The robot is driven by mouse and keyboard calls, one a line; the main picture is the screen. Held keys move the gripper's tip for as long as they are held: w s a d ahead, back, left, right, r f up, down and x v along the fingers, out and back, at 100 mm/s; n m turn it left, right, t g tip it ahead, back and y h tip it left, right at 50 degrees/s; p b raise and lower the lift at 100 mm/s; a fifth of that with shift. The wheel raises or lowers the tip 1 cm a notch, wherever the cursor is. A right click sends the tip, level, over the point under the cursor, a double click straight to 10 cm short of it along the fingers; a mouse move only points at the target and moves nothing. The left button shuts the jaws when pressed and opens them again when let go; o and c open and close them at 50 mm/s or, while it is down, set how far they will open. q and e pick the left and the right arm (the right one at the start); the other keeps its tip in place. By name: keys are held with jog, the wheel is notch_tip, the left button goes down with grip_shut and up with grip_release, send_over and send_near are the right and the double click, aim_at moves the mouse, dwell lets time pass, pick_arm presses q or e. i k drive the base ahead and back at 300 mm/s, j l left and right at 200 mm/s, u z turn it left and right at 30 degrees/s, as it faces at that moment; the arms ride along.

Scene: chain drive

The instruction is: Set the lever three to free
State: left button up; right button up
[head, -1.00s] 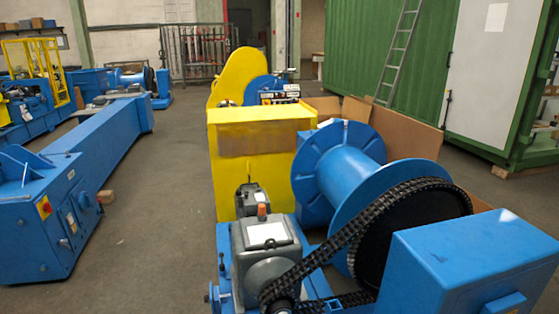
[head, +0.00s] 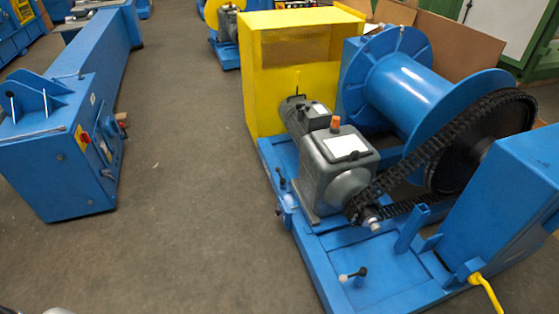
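No lever carries a readable number, so I cannot tell which is lever three. A small lever with a black knob (head: 280,174) stands at the left edge of the blue machine base. Another short lever with a black knob and a pale ball end (head: 353,274) sits low at the front of the base. A bent yellow handle (head: 487,291) sticks out at the lower right. The left blue machine has thin levers (head: 11,104) on its top bracket. Neither gripper is recognisable in view.
The blue base carries a grey gearbox (head: 338,168), a black chain (head: 425,150), a blue drum (head: 425,88) and a yellow housing (head: 290,65). A long blue machine (head: 60,165) stands left. Grey floor (head: 190,190) between them is clear. A pale object edge shows bottom left.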

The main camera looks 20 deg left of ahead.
aim_at(282, 181)
jog(key=i+j+z, duration=0.1)
jog(key=j, duration=0.25)
jog(key=i+j+z, duration=0.1)
jog(key=i+j, duration=0.35)
jog(key=j, duration=0.3)
jog(key=i+j+z, duration=0.15)
jog(key=j, duration=0.2)
jog(key=i+j+z, duration=0.1)
jog(key=j, duration=0.3)
jog(key=i+j+z, duration=0.1)
jog(key=j, duration=0.3)
jog(key=i, duration=0.1)
